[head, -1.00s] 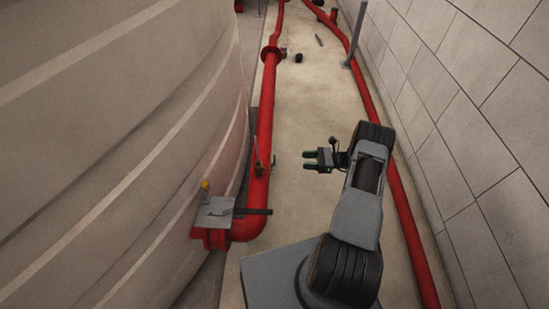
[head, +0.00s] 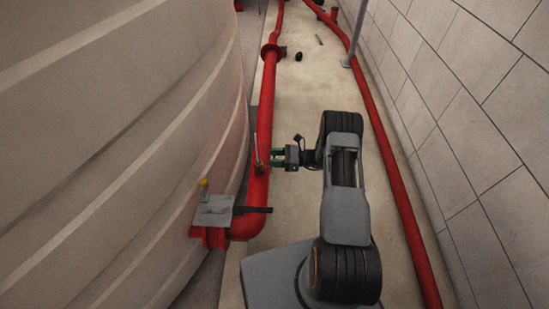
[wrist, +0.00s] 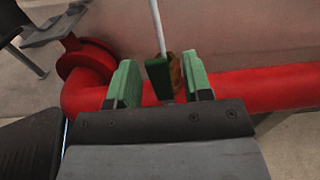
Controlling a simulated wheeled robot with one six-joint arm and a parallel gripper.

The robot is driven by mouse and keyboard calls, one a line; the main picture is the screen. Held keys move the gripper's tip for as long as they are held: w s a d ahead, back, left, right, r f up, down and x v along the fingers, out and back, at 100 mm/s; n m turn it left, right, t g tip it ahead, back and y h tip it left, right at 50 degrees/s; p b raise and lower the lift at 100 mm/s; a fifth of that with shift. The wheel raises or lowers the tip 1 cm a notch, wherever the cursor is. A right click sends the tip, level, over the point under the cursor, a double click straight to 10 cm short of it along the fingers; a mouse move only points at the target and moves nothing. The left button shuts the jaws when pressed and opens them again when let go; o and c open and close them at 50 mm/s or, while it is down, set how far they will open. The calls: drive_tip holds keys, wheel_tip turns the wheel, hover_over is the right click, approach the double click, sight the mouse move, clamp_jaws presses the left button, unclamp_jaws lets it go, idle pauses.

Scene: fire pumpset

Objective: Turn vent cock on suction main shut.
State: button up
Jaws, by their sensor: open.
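The vent cock (head: 259,168) is a small brass fitting on the red suction main (head: 265,110), with a thin pale rod rising beside it. In the wrist view the brass body (wrist: 176,72) is partly hidden behind a dark green lever end (wrist: 158,76). My gripper (head: 276,157) reaches in from the right at the cock. In the wrist view my gripper (wrist: 160,84) is open, with one green pad on each side of the lever end. Gaps show between the lever and both pads. The lever's exact angle is hard to tell.
A large pale tank (head: 120,130) stands close on the left. A second red pipe (head: 392,170) runs along the block wall on the right.

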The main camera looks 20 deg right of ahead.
drive_tip(key=shift+a, duration=0.15)
clamp_jaws()
idle(0.4)
